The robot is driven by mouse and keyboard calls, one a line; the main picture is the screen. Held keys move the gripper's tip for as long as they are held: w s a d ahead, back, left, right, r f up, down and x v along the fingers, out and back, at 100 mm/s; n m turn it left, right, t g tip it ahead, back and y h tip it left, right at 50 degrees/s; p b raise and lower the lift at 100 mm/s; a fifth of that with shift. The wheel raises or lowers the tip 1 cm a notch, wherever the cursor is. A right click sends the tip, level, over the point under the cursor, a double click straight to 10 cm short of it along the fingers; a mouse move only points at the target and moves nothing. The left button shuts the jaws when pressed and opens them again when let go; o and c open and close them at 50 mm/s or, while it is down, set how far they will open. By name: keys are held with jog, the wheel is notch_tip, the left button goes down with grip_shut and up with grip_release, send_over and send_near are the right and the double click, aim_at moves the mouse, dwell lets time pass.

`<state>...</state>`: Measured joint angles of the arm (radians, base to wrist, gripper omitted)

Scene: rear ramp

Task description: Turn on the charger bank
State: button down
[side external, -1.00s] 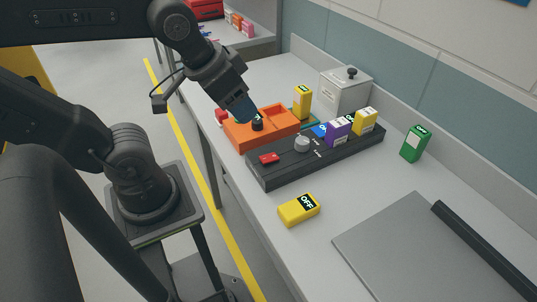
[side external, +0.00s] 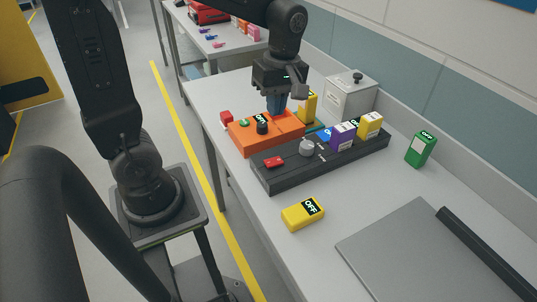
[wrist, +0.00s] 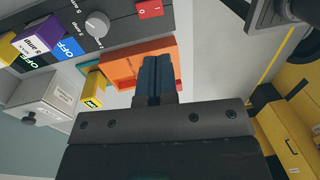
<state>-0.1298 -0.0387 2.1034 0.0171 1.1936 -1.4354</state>
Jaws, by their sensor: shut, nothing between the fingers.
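The dark grey bank (side external: 315,158) lies on the bench, with a red rocker switch (side external: 274,162) at its near left and a grey knob (side external: 306,147) mid-length. The switch, marked O and I, also shows in the wrist view (wrist: 150,9), as does the knob (wrist: 97,25). Purple (side external: 341,137), yellow (side external: 369,126) and partly hidden blue (side external: 324,133) blocks stand on the bank. My gripper (side external: 276,109) is shut and empty, above the tray's right part.
A yellow block marked OFF (side external: 303,213) lies in front of the bank. A green block (side external: 420,149) stands to the right. A white lidded box (side external: 350,97) and an upright yellow block (side external: 308,107) are behind. A grey mat (side external: 415,255) covers the front right.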

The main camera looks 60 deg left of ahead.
aim_at(272, 162)
jog(key=shift+f, duration=0.15)
jog(key=f, duration=0.4)
jog(key=s+f, duration=0.1)
jog(key=f, duration=0.8)
jog(key=shift+s+f, duration=0.35)
jog(key=shift+f, duration=0.2)
jog(key=shift+w+r, duration=0.35)
jog(key=shift+w, duration=0.35)
jog(key=shift+r, duration=0.1)
